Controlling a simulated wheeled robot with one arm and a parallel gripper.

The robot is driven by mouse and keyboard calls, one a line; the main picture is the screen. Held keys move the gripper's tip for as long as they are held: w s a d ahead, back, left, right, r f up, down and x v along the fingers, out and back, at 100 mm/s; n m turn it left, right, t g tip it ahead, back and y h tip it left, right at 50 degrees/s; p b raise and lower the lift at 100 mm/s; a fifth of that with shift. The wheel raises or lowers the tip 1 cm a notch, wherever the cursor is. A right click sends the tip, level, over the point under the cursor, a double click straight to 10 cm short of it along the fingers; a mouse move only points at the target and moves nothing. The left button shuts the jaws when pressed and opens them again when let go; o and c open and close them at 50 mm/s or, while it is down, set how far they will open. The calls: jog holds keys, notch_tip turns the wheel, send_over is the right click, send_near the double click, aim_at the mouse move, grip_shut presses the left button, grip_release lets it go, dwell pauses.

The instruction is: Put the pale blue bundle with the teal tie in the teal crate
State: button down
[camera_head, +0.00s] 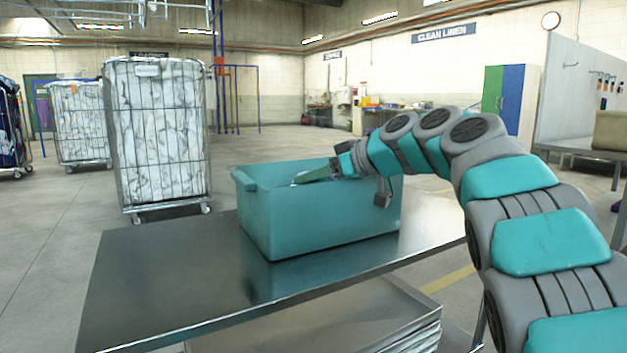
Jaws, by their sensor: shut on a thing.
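The teal crate (318,221) stands on the metal table, its open top facing up. My gripper (316,176) reaches in from the right over the crate's rim, with its tip at the opening. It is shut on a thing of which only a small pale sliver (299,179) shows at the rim. That sliver fits the pale blue bundle, but the crate wall hides most of it. I cannot make out the teal tie or whether the bundle touches the crate's floor.
The metal table (170,285) is bare to the left of the crate. A lower shelf (330,325) shows beneath it. Wire cages of white linen (158,130) stand on the floor behind left. A grey bench with a panel (585,110) stands at the right.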

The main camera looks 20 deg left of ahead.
jog(key=c, duration=0.5)
grip_release()
jog(key=shift+r, duration=0.1)
jog(key=b+v, duration=0.1)
jog(key=v, duration=1.1)
jog(key=shift+d, duration=0.1)
